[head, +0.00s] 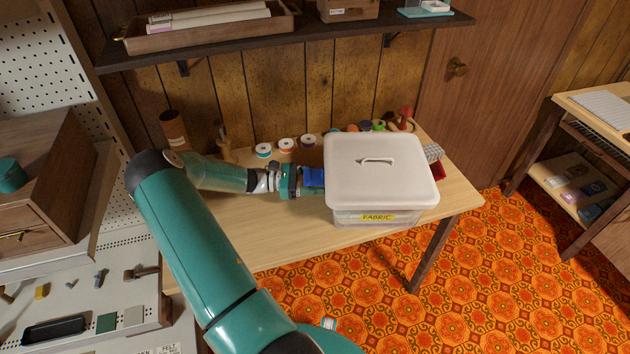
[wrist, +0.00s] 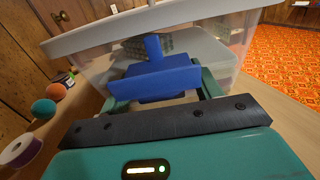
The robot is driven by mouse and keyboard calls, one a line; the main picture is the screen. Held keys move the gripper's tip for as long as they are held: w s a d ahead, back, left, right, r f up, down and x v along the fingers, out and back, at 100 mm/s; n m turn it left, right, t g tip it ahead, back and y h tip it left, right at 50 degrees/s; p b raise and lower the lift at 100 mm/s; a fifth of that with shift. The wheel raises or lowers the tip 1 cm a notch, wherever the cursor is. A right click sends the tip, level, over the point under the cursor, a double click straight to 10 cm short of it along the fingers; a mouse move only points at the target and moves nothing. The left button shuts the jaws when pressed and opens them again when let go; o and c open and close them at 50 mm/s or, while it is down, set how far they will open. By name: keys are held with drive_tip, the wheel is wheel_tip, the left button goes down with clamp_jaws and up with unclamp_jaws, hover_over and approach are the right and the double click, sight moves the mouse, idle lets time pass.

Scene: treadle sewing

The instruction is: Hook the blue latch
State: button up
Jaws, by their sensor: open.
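A clear plastic box (head: 352,214) with a white lid (head: 375,170) and a yellow FABRIC label stands on the wooden table. The blue latch (head: 314,177) is at the box's left side. In the wrist view the latch (wrist: 155,78) is a broad blue plate with a narrow tab rising toward the lid rim (wrist: 150,22). Whether the tab hooks the rim is unclear. My gripper (head: 303,182) is open at the latch, with one finger on each side of the blue plate in the wrist view (wrist: 162,92). I cannot tell whether the fingers touch it.
Thread spools (head: 286,144) line the back of the table, near the wall. A red object (head: 438,171) shows behind the box on the right. A dark shelf (head: 300,42) hangs above. The table's front left part (head: 290,235) is clear.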

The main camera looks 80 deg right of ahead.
sight(316, 176)
drive_tip(key=c, duration=1)
drive_tip(key=t, duration=0.3)
drive_tip(key=shift+w+r+t+y, duration=0.2)
drive_tip(key=shift+r+t+y, duration=0.1)
drive_tip(key=shift+r+y, duration=0.1)
drive_tip(key=t, duration=0.2)
drive_tip(key=r+t+y, duration=0.1)
drive_tip(key=t, duration=0.2)
drive_tip(key=shift+w+a+r, duration=0.1)
drive_tip(key=shift+r, duration=0.1)
drive_tip(key=t, duration=0.2)
drive_tip(key=r+t+y, duration=0.1)
drive_tip(key=t, duration=0.1)
drive_tip(key=shift+s+t, duration=0.2)
drive_tip(key=shift+t, duration=0.1)
drive_tip(key=t, duration=0.3)
drive_tip(key=r+t+y, duration=0.1)
drive_tip(key=shift+s+t, duration=0.3)
